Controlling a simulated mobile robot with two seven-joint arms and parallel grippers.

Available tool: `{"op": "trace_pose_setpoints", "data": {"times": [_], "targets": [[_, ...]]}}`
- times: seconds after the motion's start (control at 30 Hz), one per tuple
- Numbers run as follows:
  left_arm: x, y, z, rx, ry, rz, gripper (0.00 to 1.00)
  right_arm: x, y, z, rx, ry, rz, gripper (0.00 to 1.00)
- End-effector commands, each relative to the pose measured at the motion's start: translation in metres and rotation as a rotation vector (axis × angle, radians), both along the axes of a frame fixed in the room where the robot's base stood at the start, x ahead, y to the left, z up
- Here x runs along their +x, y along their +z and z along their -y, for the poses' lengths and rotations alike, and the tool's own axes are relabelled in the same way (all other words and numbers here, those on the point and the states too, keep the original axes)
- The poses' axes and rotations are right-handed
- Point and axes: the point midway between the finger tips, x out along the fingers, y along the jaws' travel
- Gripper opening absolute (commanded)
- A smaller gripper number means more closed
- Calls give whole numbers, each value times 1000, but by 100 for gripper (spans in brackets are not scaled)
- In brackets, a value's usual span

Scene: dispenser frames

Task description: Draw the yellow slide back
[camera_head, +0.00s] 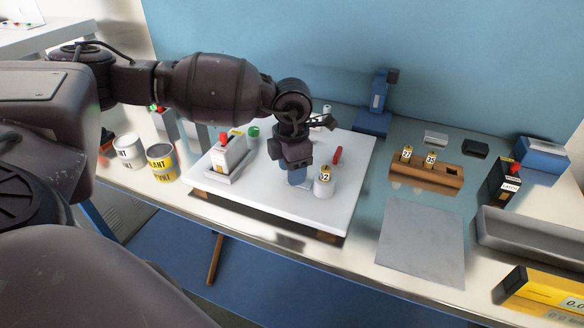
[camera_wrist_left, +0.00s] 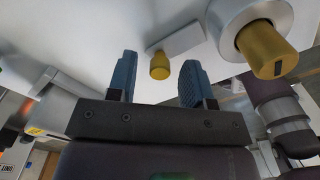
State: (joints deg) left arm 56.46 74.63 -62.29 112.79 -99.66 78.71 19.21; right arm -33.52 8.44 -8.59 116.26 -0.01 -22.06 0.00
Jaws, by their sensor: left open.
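The yellow slide shows in the left wrist view as a short yellow knob (camera_wrist_left: 160,66) at the end of a pale grey bar (camera_wrist_left: 176,42) on the white panel. My left gripper (camera_wrist_left: 158,80) is open, with one blue finger on each side of the knob and visible space between. In the head view my left gripper (camera_head: 298,177) points down over the white board (camera_head: 275,205) and hides the slide. My right gripper is not in view.
A white cylinder (camera_head: 324,183) labelled 02 stands close right of the gripper; its yellow top (camera_wrist_left: 266,50) shows in the wrist view. A red-knobbed grey unit (camera_head: 229,158), a green knob (camera_head: 253,132) and a red handle (camera_head: 338,155) are also on the board. A wooden rack (camera_head: 425,173) stands right.

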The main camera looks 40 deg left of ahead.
Motion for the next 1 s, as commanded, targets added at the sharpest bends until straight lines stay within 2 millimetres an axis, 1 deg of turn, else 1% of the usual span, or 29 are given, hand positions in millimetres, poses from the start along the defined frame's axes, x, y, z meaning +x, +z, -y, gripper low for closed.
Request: {"op": "trace_pose_setpoints", "data": {"times": [0.17,0.2,0.47,0.73,1.0], "targets": [[0,0,0,0,0,0,47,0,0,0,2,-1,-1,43],[0,0,0,0,0,0,40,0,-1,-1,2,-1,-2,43],[0,0,0,0,0,0,1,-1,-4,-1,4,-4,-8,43],[-1,0,-2,0,1,0,0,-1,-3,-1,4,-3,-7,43],[-6,1,-26,1,2,0,0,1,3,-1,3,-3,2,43]]}}
